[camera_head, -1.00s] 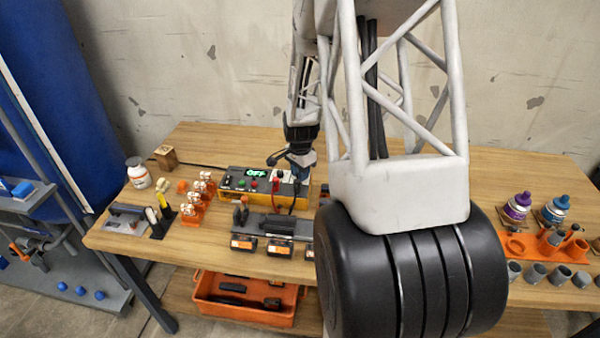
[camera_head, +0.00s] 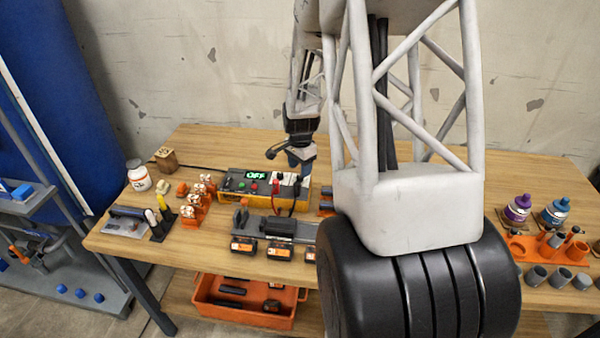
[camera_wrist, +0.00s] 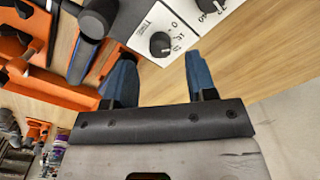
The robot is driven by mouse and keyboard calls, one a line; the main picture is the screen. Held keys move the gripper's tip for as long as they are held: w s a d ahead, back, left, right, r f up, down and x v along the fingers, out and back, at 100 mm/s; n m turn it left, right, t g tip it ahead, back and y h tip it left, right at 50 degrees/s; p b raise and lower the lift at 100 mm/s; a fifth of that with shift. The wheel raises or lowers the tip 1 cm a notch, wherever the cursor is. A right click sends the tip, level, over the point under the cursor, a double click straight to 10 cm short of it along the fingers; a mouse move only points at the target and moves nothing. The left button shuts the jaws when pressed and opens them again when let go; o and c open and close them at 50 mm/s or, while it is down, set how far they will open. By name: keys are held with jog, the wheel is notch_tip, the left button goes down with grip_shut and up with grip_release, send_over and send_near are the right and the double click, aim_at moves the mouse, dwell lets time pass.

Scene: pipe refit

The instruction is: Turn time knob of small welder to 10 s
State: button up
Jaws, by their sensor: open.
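The small welder (camera_head: 232,184) is a yellow box with a dark top on the bench; its green display reads OFF. In the wrist view, a black knob (camera_wrist: 160,44) sits on a white panel (camera_wrist: 145,24) with a printed scale; its label is too small to read surely. A second black knob (camera_wrist: 206,5) is partly cut off at the top right. My gripper (camera_head: 302,160) is above the right end of the welder. In the wrist view, the blue fingers of my gripper (camera_wrist: 160,62) are open and empty, on either side of the first knob in the picture, apparently not touching it.
Dark tools with orange ends (camera_head: 278,250) lie in front of the welder. Orange holders (camera_head: 196,203) stand to its left, and a white bottle (camera_head: 138,178) farther left. An orange bin (camera_head: 245,318) is below the bench. Clear bench lies behind the welder.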

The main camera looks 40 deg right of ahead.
aim_at(299, 176)
jog(key=shift+r, duration=2.1)
jog(key=shift+a+r, duration=0.2)
jog(key=s+a+r+n, duration=0.4)
jog(key=a+r, duration=0.4)
jog(key=a, duration=0.2)
jog(key=s+a+r+n+t, duration=0.1)
jog(key=s+a+r+n, duration=0.2)
jog(key=s+a, duration=0.3)
jog(key=s+a+r+n, duration=0.4)
jog(key=s+a, duration=0.3)
jog(key=s, duration=0.3)
jog(key=s+a+r+n+t, duration=0.1)
jog(key=s+a+r+n, duration=0.2)
jog(key=s+a+n, duration=0.2)
jog(key=shift+s+a+r+n+t, duration=0.35)
jog(key=shift+s+a, duration=0.7)
jog(key=shift+s, duration=0.85)
